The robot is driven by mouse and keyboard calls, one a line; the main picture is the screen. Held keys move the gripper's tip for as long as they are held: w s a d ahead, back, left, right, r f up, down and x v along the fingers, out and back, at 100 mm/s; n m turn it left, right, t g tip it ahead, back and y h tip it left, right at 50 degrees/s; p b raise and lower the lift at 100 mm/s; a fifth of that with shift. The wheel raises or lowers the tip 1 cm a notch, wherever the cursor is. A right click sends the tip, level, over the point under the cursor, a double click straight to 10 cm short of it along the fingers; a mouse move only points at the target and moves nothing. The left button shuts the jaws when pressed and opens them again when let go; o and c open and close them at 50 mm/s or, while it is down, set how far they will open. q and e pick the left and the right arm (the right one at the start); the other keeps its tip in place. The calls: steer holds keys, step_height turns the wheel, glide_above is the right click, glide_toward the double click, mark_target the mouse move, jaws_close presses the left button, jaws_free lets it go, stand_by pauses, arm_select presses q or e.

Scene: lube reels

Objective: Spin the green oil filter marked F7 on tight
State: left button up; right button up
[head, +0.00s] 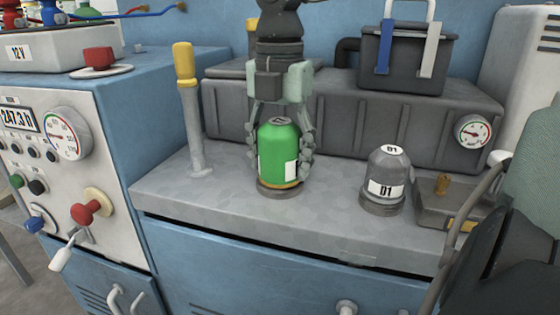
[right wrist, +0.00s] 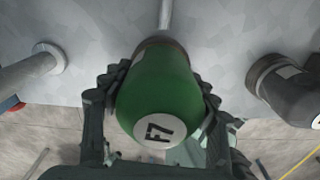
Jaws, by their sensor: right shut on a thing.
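The green oil filter (head: 276,150) stands upright on a low round base (head: 278,190) on the grey bench top. Its white end label reads F7 in the right wrist view (right wrist: 160,95). My right gripper (head: 281,146) comes down from above and is shut around the filter, one finger on each side. In the right wrist view the fingers touch both flanks of the filter. Whether the filter is seated tight on its base cannot be seen. My left gripper is not in view.
A grey filter marked D1 (head: 387,178) stands to the right on its own base. A yellow-handled lever (head: 188,105) rises to the left. A grey ribbed block (head: 350,120) with a gauge (head: 473,132) runs behind. The bench front (head: 230,220) is clear.

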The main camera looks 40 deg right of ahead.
steer(key=m, duration=0.1)
steer(key=m+b, duration=0.1)
steer(key=shift+f+m+b, duration=0.25)
steer(key=shift+m+b, duration=0.05)
steer(key=shift+m, duration=0.5)
steer(key=shift+r+m, duration=0.2)
steer(key=shift+m, duration=0.1)
steer(key=shift+b, duration=0.3)
steer(key=shift+f+m+b, duration=0.25)
steer(key=shift+m+b, duration=0.6)
steer(key=shift+m, duration=0.25)
steer(key=shift+m+b, duration=0.3)
steer(key=shift+m, duration=0.3)
steer(key=shift+r+m, duration=0.25)
steer(key=shift+m, duration=0.65)
